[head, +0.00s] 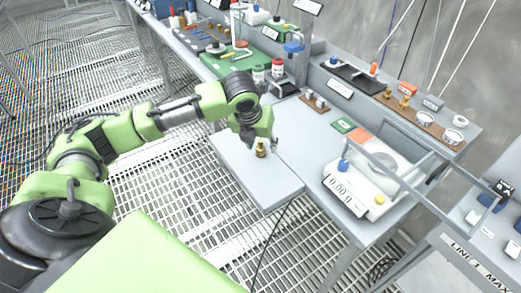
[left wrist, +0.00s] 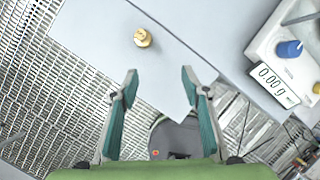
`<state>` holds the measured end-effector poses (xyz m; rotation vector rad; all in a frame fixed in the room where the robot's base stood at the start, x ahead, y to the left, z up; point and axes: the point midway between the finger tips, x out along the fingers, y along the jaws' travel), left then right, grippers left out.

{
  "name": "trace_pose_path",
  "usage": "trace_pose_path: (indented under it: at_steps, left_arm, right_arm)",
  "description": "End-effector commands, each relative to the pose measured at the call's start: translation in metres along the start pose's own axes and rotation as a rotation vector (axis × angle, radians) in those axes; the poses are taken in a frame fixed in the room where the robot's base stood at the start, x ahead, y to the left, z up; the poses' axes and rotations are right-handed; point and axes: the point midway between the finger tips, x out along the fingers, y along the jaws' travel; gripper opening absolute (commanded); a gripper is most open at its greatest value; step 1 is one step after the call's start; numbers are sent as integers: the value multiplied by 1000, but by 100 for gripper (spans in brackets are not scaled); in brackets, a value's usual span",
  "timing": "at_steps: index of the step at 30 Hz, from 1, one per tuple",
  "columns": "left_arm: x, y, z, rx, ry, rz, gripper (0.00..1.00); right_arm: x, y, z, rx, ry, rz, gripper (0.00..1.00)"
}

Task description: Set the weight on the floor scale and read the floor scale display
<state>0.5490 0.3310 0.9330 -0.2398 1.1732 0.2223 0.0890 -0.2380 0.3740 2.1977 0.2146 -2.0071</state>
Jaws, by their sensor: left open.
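The small brass weight (head: 261,149) stands on a pale grey bench top (head: 240,172); it also shows in the left wrist view (left wrist: 143,38). My left gripper (head: 262,141) is open and empty, close above the weight in the head view. In the left wrist view my left gripper (left wrist: 160,76) has its fingers spread, and the weight lies beyond the tips, a little left of centre, not between them. A white scale (head: 370,182) with a clear-sided frame stands on the bench to the right. Its display (head: 344,196) reads 0.00 g, also in the left wrist view (left wrist: 274,84). I see no other scale.
A blue knob (head: 343,165) and a yellow button (head: 380,199) are on the scale. A brown board with brass weights (head: 403,103) lies on the back shelf. Jars (head: 277,67) and a green mat (head: 228,62) are farther back. The floor is open metal grating (head: 180,215).

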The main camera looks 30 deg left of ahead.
Motion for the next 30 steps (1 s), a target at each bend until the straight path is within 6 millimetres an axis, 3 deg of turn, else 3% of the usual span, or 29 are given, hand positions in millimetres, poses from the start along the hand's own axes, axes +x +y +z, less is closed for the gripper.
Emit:
trace_pose_path:
  at_steps: [3,7,18,30]
  left_arm:
    - [-14,21,22,81,-11,22,42]
    - [-12,29,28,118,-8,27,42]
    - [54,30,30,120,-9,27,42]
    - [91,30,34,119,-8,26,42]
  right_arm:
    - [0,0,-1,0,1,0,17]
    - [0,0,-1,-1,1,0,17]
    - [-4,-2,-2,-3,1,-3,17]
    - [-12,-6,-3,-2,2,-7,17]
